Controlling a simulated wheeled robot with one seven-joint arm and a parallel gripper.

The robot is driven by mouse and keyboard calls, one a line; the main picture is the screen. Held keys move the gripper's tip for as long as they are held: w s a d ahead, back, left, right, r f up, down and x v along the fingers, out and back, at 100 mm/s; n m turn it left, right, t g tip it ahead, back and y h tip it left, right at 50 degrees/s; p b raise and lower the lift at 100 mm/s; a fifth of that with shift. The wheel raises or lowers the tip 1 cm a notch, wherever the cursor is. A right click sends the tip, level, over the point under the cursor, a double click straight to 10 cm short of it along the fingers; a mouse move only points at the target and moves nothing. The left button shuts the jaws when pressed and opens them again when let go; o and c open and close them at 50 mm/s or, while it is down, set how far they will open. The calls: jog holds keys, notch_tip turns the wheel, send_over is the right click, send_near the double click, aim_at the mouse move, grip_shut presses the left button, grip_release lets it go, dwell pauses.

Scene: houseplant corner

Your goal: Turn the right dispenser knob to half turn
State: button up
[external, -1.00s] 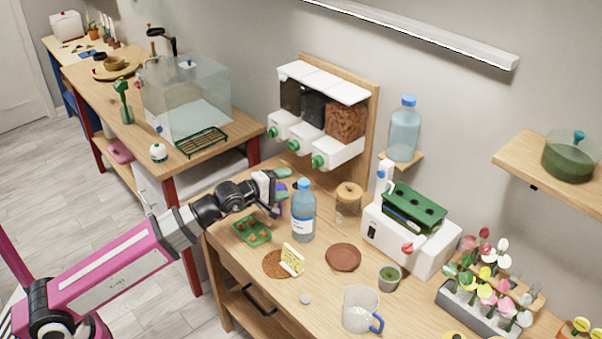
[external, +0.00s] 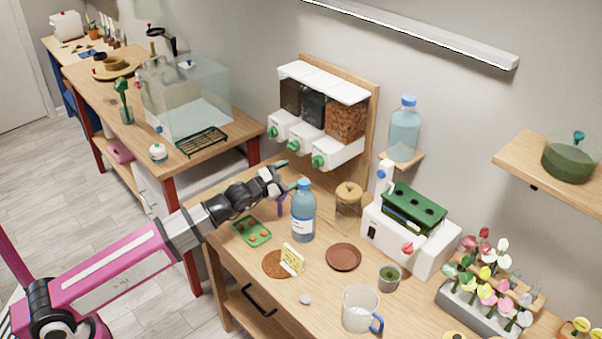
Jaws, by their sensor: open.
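The dispenser (external: 337,155) hangs on a wooden back panel on the wall, with three clear bins side by side and a white base under each. The right bin holds orange-brown pieces, the middle one dark contents, the left one brown contents. Each base has a green knob on its front; the right knob (external: 318,161) is the nearest to my gripper. Its exact turn angle is too small to tell. My gripper (external: 287,174) is open and empty, below and left of the right knob, apart from it. Its fingers point toward the dispenser.
A blue bottle (external: 303,212) stands just right of and below my gripper. A lidded jar (external: 348,203), a white box with a green tray (external: 410,225) and a green tray (external: 252,231) are on the table. A glass tank (external: 187,100) stands left.

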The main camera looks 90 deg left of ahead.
aim_at(314, 163)
jog(key=x, duration=1)
jog(key=c, duration=0.9)
